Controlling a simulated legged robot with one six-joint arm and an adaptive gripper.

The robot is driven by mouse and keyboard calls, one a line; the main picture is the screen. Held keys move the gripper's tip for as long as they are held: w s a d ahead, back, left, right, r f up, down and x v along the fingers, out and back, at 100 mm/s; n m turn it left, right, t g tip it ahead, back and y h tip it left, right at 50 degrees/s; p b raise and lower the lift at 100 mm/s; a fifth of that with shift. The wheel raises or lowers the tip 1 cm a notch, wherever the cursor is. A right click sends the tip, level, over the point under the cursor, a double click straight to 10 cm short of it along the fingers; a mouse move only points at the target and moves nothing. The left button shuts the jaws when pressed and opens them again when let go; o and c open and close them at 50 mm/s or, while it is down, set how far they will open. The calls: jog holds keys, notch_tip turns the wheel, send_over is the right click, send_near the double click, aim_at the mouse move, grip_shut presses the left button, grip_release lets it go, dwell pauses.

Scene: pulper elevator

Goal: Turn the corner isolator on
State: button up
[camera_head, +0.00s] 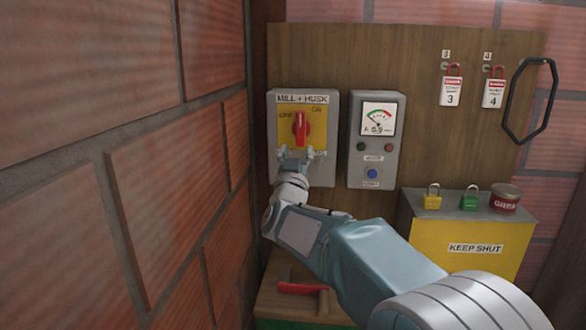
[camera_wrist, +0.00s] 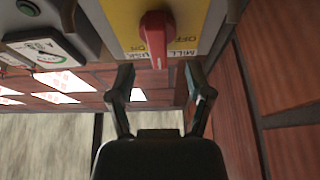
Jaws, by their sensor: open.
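The corner isolator (camera_head: 286,106) is a grey box labelled MILL + HUSK with a yellow plate, mounted on the wooden board near the brick corner. Its red rotary handle (camera_head: 301,128) stands about upright, with an ON mark at its upper right and another mark at its left. In the wrist view the red handle (camera_wrist: 156,36) hangs at the top centre in front of the yellow plate. My gripper (camera_head: 295,160) is just below the handle. In the wrist view my gripper (camera_wrist: 160,82) has its two fingers spread, empty, with the handle's end between and beyond the tips.
A grey meter box (camera_head: 372,150) with a dial and buttons is close on the right. A brick wall (camera_head: 130,150) rises close on the left. A red-handled object (camera_head: 302,288) lies below my arm.

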jog(key=v, duration=0.5)
jog(key=shift+s+a+f, duration=0.1)
jog(key=shift+s+f, duration=0.1)
jog(key=shift+s, duration=0.05)
jog(key=s+d+f+g, duration=0.5)
jog(key=s+d+f, duration=0.1)
jog(key=s, duration=0.5)
jog(key=s+d+f+g, duration=0.6)
jog(key=s+d, duration=0.2)
jog(key=s, duration=0.4)
jog(key=s+d+f+g, duration=0.5)
jog(key=s+d+f, duration=0.1)
jog(key=s, duration=0.5)
jog(key=shift+s+d+f+n+g+y, duration=0.2)
jog(key=shift+s+d+n+g+y, duration=0.1)
jog(key=shift+s+d+g+y, duration=0.15)
jog(key=shift+w, duration=0.15)
jog(key=shift+c, duration=0.6)
